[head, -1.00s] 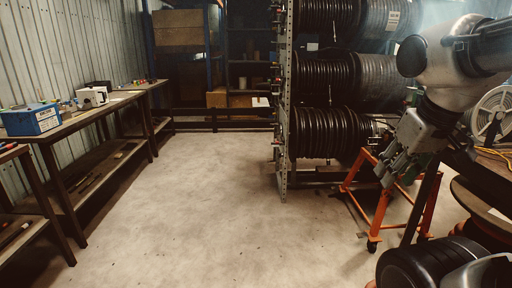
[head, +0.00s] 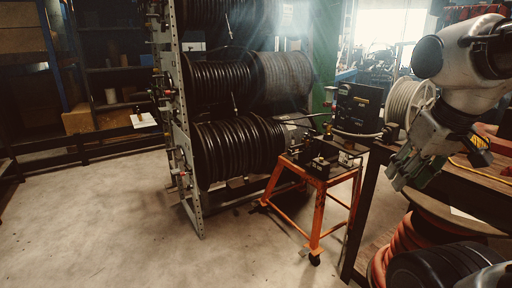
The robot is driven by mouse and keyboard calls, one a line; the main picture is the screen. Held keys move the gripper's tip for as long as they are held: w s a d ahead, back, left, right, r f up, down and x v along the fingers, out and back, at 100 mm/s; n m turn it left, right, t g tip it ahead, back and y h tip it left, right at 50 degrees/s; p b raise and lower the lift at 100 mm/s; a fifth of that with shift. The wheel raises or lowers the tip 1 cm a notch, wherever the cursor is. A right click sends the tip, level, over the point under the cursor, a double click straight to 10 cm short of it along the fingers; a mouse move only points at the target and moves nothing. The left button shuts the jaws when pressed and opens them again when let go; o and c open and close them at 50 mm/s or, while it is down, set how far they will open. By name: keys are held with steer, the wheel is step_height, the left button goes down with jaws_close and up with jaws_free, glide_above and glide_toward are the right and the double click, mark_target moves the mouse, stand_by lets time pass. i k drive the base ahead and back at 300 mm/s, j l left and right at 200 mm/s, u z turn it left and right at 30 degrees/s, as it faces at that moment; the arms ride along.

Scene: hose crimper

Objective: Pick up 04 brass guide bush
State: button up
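I cannot pick out the brass guide bush with certainty. Small metal and brass-coloured parts stand on the black top of an orange wheeled stand (head: 318,174) right of centre, too small to identify. My gripper (head: 396,183) hangs from my arm at the right, pointing down and left, in front of a wooden bench. It appears apart from the stand. Its fingers are seen from the side, so whether they are open or shut does not show. I see nothing clearly held in it.
A tall rack of black hose coils (head: 240,152) stands left of the stand. A wooden bench (head: 468,188) with a cable reel (head: 404,104) and orange hose coils (head: 398,250) below fill the right. The concrete floor (head: 120,220) at left is clear.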

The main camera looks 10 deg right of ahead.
mark_target(305, 140)
steer(key=i+j+z, duration=0.45)
steer(key=j, duration=0.25)
steer(key=j+z, duration=0.25)
steer(key=j, duration=0.15)
steer(key=i+j+z, duration=0.25)
steer(key=i+j, duration=0.3)
steer(key=i+j+z, duration=0.2)
steer(key=i+j, duration=0.3)
steer(key=j, duration=0.15)
steer(key=i+j+z, duration=0.3)
steer(key=i+j, duration=0.6)
steer(key=i, duration=0.1)
